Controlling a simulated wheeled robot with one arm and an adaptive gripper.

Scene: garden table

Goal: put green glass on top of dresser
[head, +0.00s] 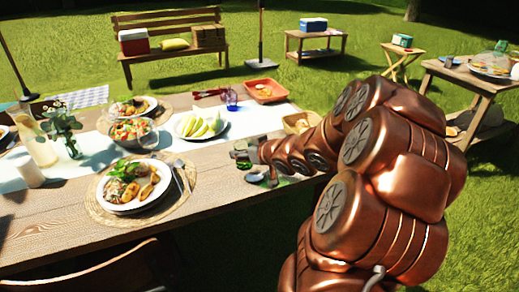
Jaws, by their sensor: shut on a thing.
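My gripper (243,156) is at the right part of the long wooden table (60,235), reached by my copper arm from the right. It is shut on a small dark green thing (243,165), which looks like the green glass and is partly hidden by the fingers. It is too small to tell whether it touches the tabletop. No dresser is clear in view; a wooden side table (482,86) with shelves stands at the far right.
Close to my gripper are a small dark dish (255,177), a plate of green-yellow slices (201,124) and a blue glass (232,100). A filled plate (133,186) lies left. A bench (170,30) and two small tables stand behind on open grass.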

